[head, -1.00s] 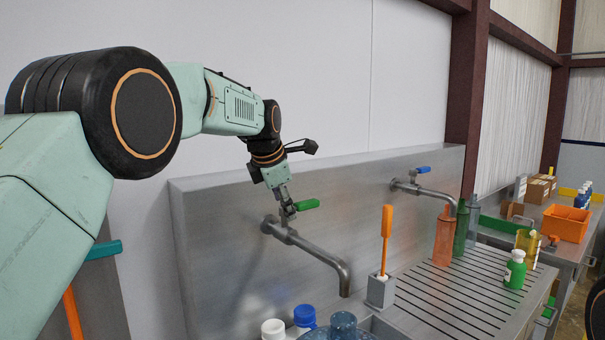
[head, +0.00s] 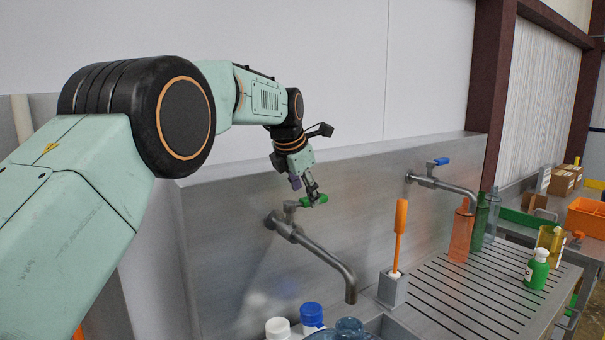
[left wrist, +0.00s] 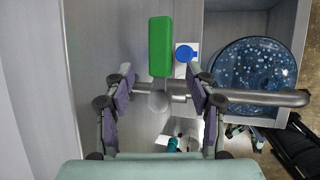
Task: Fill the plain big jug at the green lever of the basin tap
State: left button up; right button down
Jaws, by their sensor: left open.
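The green lever (head: 314,200) sits on top of the near basin tap (head: 318,250), whose spout bends down over the basin. My left gripper (head: 311,188) is open at the lever, fingers pointing down. In the left wrist view the green lever (left wrist: 160,46) lies beyond and between the two spread fingers; I cannot tell whether they touch it. A big clear bluish jug (left wrist: 238,68) stands in the basin, with the spout crossing its lower part in that view. Only its top (head: 348,326) shows in the head view. No stream from the spout is visible.
A blue-capped bottle (head: 311,315) and a white-capped bottle (head: 277,328) stand beside the jug. An orange brush (head: 400,230) stands in a holder right of the spout. A second tap with a blue lever (head: 438,161) and several bottles are farther right, by the ribbed drainboard (head: 450,290).

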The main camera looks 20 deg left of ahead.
pick_arm(q)
jog(key=shift+w+a+f, duration=0.2)
jog(key=shift+w+f, duration=0.1)
jog(key=shift+f, duration=0.2)
jog(key=shift+a+f, duration=0.1)
jog(key=shift+f, duration=0.25)
jog(key=shift+s+d+r, duration=0.1)
jog(key=shift+s+d, duration=0.05)
jog(key=shift+d, duration=0.3)
jog(key=shift+w+a+f, duration=0.25)
jog(key=shift+w+f, duration=0.05)
jog(key=shift+w, duration=0.1)
jog(key=c, duration=0.4)
jog(key=shift+s+a+r, duration=0.1)
jog(key=shift+c, duration=1.3)
jog(key=shift+d+r, duration=0.15)
jog(key=shift+d, duration=0.05)
jog(key=c, duration=0.3)
jog(key=shift+a, duration=0.1)
grip_shut()
